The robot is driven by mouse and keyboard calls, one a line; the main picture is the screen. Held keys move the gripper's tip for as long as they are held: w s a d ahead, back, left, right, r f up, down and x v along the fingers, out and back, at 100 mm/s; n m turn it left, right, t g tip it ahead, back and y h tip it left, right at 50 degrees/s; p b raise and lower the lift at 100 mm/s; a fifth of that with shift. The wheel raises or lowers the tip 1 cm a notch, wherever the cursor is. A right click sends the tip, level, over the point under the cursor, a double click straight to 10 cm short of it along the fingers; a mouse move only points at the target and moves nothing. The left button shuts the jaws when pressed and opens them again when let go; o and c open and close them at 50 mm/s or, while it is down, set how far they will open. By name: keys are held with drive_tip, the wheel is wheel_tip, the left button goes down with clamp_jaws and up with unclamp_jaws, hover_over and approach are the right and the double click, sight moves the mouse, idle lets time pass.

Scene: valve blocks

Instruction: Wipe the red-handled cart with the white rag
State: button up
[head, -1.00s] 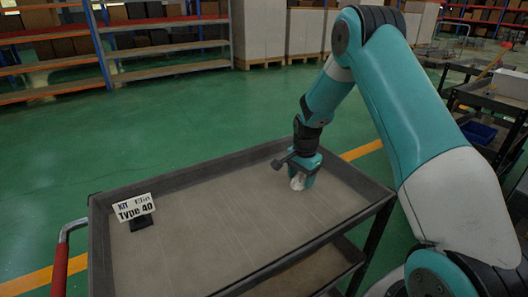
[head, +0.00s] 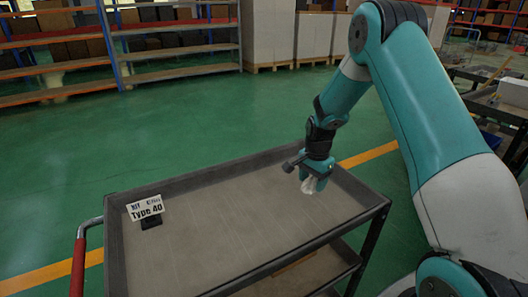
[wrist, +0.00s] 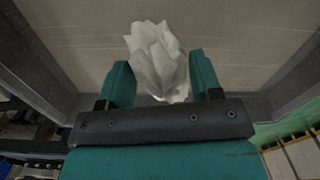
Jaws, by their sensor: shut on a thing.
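The red-handled cart (head: 250,157) is a dark grey, two-tier trolley with a rimmed, light-grey top tray. Its red handle (head: 78,265) is at the left end. My gripper (head: 314,185) is over the right part of the top tray and points down. It is shut on the crumpled white rag (head: 310,187), which hangs below the fingers. In the wrist view the rag (wrist: 155,60) sticks out between the two teal fingers, above the tray surface. I cannot tell for sure whether the rag touches the tray.
A small sign reading "Type 40" (head: 146,208) stands on a black base at the tray's left. The rest of the tray top looks bare. Shelves (head: 175,45) and pale stacked boxes (head: 270,35) line the back. Another dark cart (head: 500,110) stands at right. Green floor lies open behind.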

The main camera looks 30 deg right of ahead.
drive_tip(key=shift+r+p, duration=1.15)
drive_tip(key=shift+r, duration=0.65)
